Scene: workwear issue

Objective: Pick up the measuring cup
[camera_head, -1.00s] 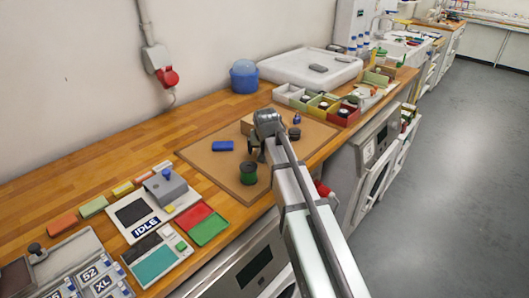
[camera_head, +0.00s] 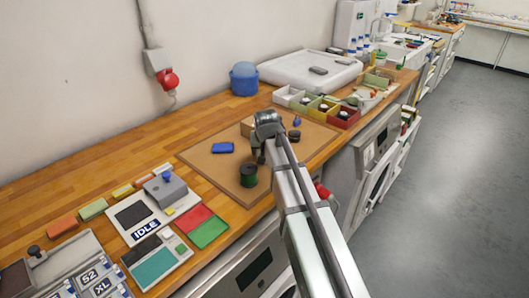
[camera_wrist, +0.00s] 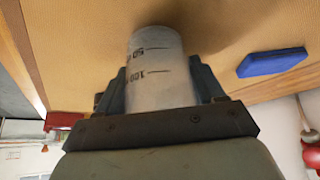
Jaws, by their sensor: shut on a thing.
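The measuring cup (camera_wrist: 157,75) is a pale, whitish cylinder with dark graduation marks and numbers. In the wrist view it sits between the two fingers of my gripper (camera_wrist: 160,88), which is shut on it from both sides. In the head view my gripper (camera_head: 258,155) is low over the brown mat, and I cannot make out the cup there behind the gripper and arm. I cannot tell whether the cup touches the mat.
On the brown mat (camera_head: 205,160) are a blue block (camera_head: 222,148), a dark green spool (camera_head: 248,175) close to my gripper, and a small dark round item (camera_head: 294,135). Open coloured bins (camera_head: 322,108) stand behind. Bare wooden counter (camera_head: 120,145) lies to the left.

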